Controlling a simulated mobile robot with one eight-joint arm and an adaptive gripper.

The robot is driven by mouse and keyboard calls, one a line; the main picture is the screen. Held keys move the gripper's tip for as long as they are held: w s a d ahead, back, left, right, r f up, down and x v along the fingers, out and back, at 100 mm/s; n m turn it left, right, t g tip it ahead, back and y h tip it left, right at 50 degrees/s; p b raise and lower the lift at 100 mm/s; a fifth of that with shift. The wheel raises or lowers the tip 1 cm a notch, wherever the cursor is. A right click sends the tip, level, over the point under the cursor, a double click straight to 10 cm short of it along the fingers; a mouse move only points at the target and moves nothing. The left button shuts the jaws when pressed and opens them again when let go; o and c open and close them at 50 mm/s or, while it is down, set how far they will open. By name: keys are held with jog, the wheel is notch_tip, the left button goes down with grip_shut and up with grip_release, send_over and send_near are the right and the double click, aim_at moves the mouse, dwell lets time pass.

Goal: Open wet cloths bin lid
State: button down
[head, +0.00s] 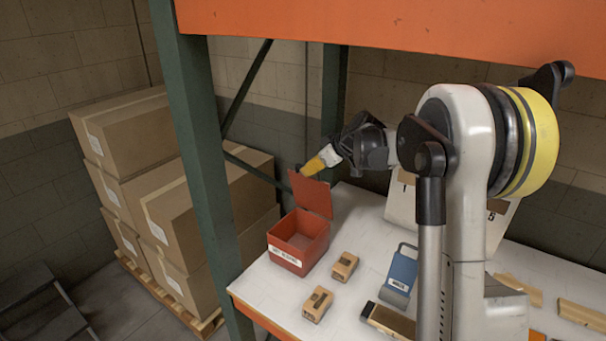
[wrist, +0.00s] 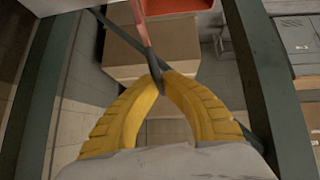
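The red wet cloths bin (head: 290,254) stands at the left end of the white work surface, with a white label on its front. Its red lid (head: 312,196) stands raised, roughly upright at the back, and the bin's inside shows. My gripper (head: 306,171) is at the lid's top edge. In the wrist view the yellow fingers of my gripper (wrist: 160,82) meet at their tips on the dark end of the lid, which shows nearly edge-on as a red strip (wrist: 143,35). Part of the red bin (wrist: 175,7) shows at the top there.
Two small tan boxes (head: 345,266) (head: 317,304) and a blue container (head: 400,272) stand right of the bin. A green rack post (head: 205,160) rises at the left. Stacked cartons (head: 200,215) stand beyond it on a pallet. An orange beam (head: 400,30) crosses above.

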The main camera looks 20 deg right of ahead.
jog(key=shift+w+d, duration=0.3)
jog(key=shift+d, duration=0.25)
jog(key=c, duration=1.5)
grip_release()
jog(key=shift+w+d+f, duration=0.1)
jog(key=shift+c, duration=0.2)
jog(key=v, duration=0.7)
jog(key=shift+s+r, duration=0.2)
jog(key=shift+r, duration=0.1)
